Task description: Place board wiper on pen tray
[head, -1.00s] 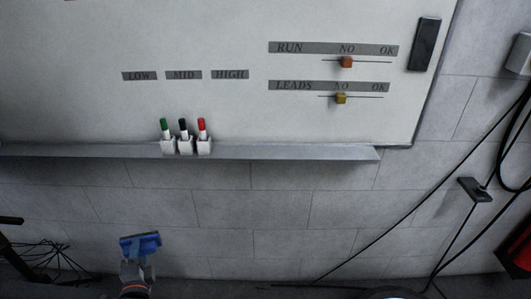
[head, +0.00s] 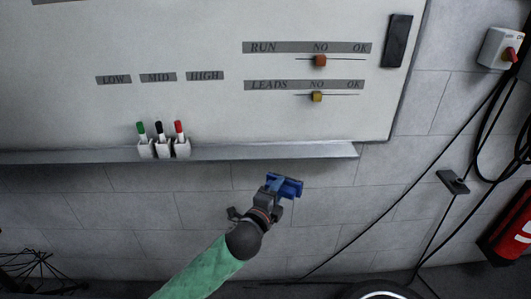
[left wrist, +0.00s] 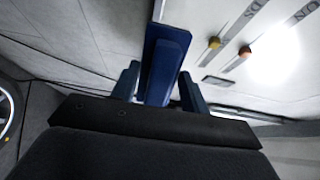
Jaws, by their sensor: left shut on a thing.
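A blue board wiper (head: 286,186) is held in my left gripper (head: 272,190), below the right part of the pen tray and apart from it in the head view. In the left wrist view the wiper (left wrist: 165,62) stands between the two fingers of the left gripper (left wrist: 158,88), which is shut on it. The grey pen tray (head: 260,153) runs along the whiteboard's lower edge. Its right part is bare. My right gripper is not in view.
Green, black and red markers in white holders (head: 163,147) stand on the tray's left part. The whiteboard (head: 215,115) carries two sliders and a dark block (head: 397,40). Cables, a switch box (head: 499,48) and a red extinguisher (head: 508,232) are at the right.

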